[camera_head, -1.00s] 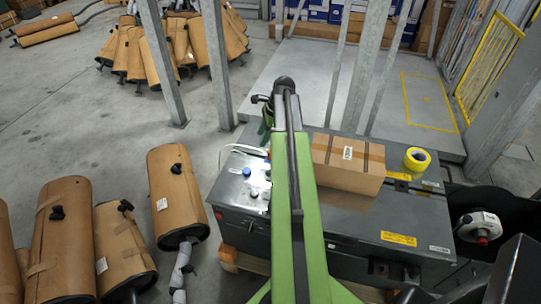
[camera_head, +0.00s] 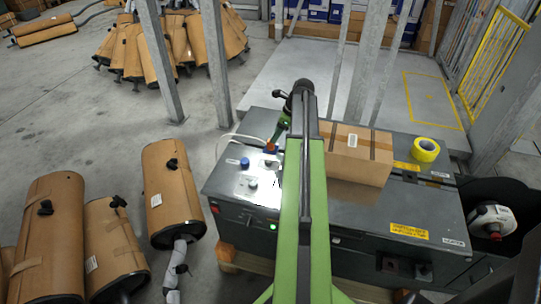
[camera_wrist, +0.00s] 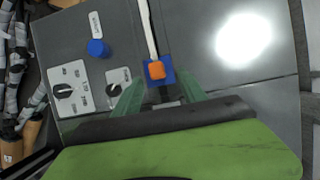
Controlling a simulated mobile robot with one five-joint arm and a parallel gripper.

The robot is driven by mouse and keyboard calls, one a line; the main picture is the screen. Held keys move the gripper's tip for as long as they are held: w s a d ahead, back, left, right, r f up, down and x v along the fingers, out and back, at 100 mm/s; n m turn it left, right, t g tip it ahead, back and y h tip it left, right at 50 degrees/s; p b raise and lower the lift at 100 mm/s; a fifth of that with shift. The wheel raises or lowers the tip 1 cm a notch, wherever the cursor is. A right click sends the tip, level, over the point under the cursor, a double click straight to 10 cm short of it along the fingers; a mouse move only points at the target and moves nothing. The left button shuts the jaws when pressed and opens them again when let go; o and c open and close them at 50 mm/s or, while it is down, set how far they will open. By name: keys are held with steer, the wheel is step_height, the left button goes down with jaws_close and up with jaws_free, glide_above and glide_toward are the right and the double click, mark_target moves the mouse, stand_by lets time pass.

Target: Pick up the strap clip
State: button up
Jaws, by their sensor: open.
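A small orange piece on a blue square (camera_wrist: 167,66), which I take to be the strap clip (camera_wrist: 157,70), lies on the grey machine top in the wrist view. A white band runs up to it from the top of the picture. In the head view the orange piece (camera_head: 270,148) shows small beside my arm. My gripper (camera_wrist: 161,92) is open and empty, its two green fingers on either side just below the clip in the picture. Whether the fingertips touch the machine top I cannot tell. In the head view my arm partly hides my gripper (camera_head: 281,134).
A blue knob (camera_wrist: 98,48) and dark rotary switches (camera_wrist: 64,91) stand left of the clip. A cardboard box (camera_head: 358,158) and a yellow tape roll (camera_head: 425,150) sit on the machine top (camera_head: 360,205). Wrapped mufflers (camera_head: 170,190) stand at left.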

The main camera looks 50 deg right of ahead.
mark_target(271, 146)
steer(key=shift+x, duration=0.8)
steer(key=shift+r, duration=0.1)
steer(key=b+x, duration=0.5)
steer(key=shift+s+a, duration=0.1)
steer(key=shift+a, duration=0.2)
jaws_close()
